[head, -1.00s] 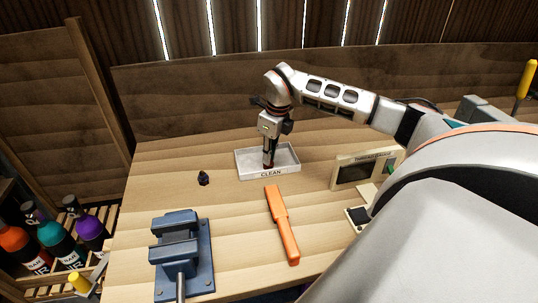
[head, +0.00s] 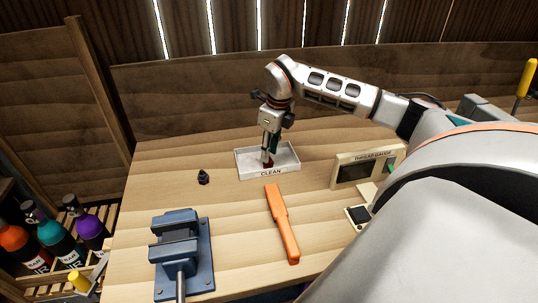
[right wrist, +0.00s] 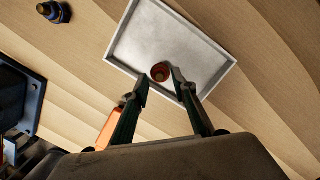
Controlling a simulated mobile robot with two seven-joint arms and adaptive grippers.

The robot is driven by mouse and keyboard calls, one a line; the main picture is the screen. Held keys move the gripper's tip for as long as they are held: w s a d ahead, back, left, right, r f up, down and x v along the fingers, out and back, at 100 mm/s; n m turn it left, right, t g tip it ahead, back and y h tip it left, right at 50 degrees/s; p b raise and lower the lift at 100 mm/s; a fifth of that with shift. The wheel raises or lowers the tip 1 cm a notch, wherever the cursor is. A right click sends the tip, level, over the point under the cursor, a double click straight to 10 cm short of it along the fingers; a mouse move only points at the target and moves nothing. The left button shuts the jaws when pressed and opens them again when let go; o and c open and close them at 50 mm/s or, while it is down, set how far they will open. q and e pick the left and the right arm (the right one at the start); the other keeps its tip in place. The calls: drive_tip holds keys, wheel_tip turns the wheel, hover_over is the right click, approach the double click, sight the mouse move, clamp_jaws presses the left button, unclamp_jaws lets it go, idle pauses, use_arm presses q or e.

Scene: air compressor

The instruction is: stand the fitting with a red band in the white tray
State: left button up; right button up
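The white tray (head: 292,168), labelled "CLEAN", lies on the bench, and it also shows in the right wrist view (right wrist: 206,50). The fitting with a red band (head: 268,163) stands on the tray floor near its front wall. In the right wrist view I look down on the top of the fitting (right wrist: 160,72), a reddish ring with a dark hole. My right gripper (head: 267,154) points down over the tray. Its fingertips (right wrist: 160,80) are spread on both sides of the fitting, with gaps visible. My left gripper is not in view.
A small dark fitting (head: 203,178) stands on the bench left of the tray. An orange tool (head: 283,225) lies in front of the tray. A blue vise (head: 180,250) is at the front left. A thread gauge stand (head: 362,168) is to the right.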

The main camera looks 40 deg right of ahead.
wheel_tip(320, 180, up, 10)
drive_tip(key=s, duration=0.1)
drive_tip(key=shift+s+d+r, duration=0.15)
drive_tip(key=shift+s+d, duration=0.05)
drive_tip(key=shift+s, duration=0.05)
idle(0.5)
